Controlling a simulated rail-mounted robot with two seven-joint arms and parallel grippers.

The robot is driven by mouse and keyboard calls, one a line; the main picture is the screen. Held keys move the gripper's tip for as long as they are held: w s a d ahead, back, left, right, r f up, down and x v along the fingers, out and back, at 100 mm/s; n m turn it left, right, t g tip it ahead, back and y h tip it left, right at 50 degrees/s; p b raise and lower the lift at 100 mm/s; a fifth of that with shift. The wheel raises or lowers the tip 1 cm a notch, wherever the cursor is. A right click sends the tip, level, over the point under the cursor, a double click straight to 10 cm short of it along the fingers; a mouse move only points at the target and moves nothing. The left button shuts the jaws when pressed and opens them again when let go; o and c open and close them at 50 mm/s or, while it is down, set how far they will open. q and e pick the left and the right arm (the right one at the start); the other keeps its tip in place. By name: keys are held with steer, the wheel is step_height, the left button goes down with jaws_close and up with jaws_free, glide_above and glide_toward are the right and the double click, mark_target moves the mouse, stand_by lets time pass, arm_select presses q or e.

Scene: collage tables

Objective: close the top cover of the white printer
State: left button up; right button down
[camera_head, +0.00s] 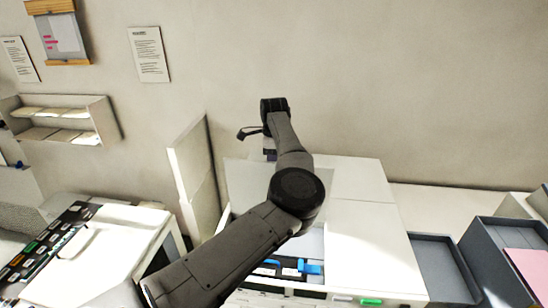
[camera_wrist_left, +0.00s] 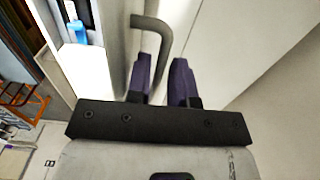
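The white printer (camera_head: 365,235) stands at the centre of the head view, with blue parts (camera_head: 308,268) showing in its opening. Its top cover (camera_head: 237,185) appears raised, partly hidden behind my left arm. A dark bent handle (camera_head: 248,132) shows near the cover's upper edge; it also shows in the left wrist view as a grey curved bar (camera_wrist_left: 157,32). My left gripper (camera_head: 270,154) is beside this handle, with its fingertips hard to see there. In the left wrist view its two purple fingers (camera_wrist_left: 162,75) are apart, and the bar runs down between them; contact is unclear. My right gripper is not in view.
Another machine (camera_head: 110,245) with a dark button panel is at the lower left. A white upright panel (camera_head: 195,175) stands left of the printer. Dark grey trays (camera_head: 437,262) lie to the right, one with a pink sheet (camera_head: 530,268). The back wall rises close behind.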

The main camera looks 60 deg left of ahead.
arm_select(q)
jaws_close()
stand_by(0.4)
